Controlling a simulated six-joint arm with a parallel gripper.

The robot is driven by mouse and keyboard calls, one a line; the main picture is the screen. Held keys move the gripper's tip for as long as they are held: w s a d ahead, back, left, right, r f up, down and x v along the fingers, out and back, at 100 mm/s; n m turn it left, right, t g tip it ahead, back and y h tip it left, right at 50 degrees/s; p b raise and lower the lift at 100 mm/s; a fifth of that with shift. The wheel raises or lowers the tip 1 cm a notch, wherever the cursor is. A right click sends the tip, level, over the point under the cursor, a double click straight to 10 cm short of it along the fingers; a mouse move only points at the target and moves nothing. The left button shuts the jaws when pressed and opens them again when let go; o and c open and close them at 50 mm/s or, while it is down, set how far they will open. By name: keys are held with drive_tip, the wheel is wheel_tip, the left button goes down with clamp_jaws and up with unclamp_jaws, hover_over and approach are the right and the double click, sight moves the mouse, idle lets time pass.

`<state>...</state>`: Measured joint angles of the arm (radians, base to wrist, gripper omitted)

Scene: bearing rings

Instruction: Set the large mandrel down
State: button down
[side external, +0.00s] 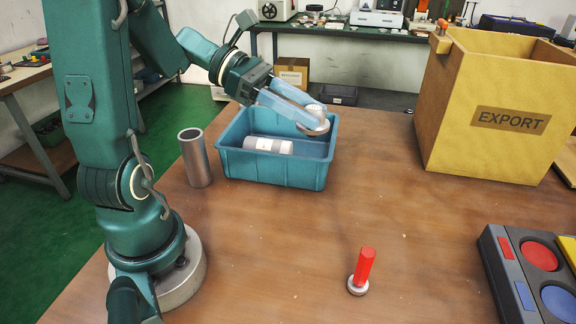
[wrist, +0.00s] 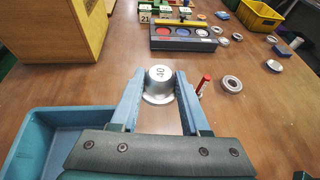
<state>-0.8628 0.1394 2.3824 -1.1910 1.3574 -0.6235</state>
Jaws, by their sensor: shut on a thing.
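The large mandrel is a grey metal piece with a flanged base and "40" on its top. It is clamped between the fingertips of my gripper (wrist: 159,78), as the wrist view shows the mandrel (wrist: 160,76) upright between the two blue fingers. In the side view my gripper (side external: 314,114) holds the mandrel (side external: 316,127) in the air by the right rim of the teal bin (side external: 268,177). The fingers partly cover it there.
A grey cylinder (side external: 268,146) lies in the bin and a metal tube (side external: 195,160) stands left of it. A red peg (side external: 365,267) stands in front. The yellow EXPORT box (side external: 465,150) and a grey tray (side external: 500,275) are right. Several rings (wrist: 232,84) lie about. The middle table is clear.

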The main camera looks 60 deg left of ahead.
drive_tip(key=shift+w+a, duration=0.2)
drive_tip(key=w+a+f+n+t+y, duration=0.1)
drive_tip(key=w+a+f, duration=0.2)
drive_tip(key=f, duration=0.3)
drive_tip(key=w+d+f, duration=0.1)
drive_tip(key=d+f, duration=0.1)
drive_tip(key=d, duration=0.1)
drive_tip(key=w+d+f, duration=0.1)
drive_tip(key=d+f, duration=0.2)
drive_tip(key=d, duration=0.1)
drive_tip(key=w+d+f, duration=0.1)
drive_tip(key=d+f, duration=0.1)
drive_tip(key=d, duration=0.2)
drive_tip(key=shift+w+d+f, duration=0.2)
drive_tip(key=shift+w+f, duration=0.1)
drive_tip(key=shift+w, duration=0.05)
drive_tip(key=shift+f, duration=2)
drive_tip(key=shift+f, duration=0.1)
drive_tip(key=shift+c, duration=1.9)
unclamp_jaws()
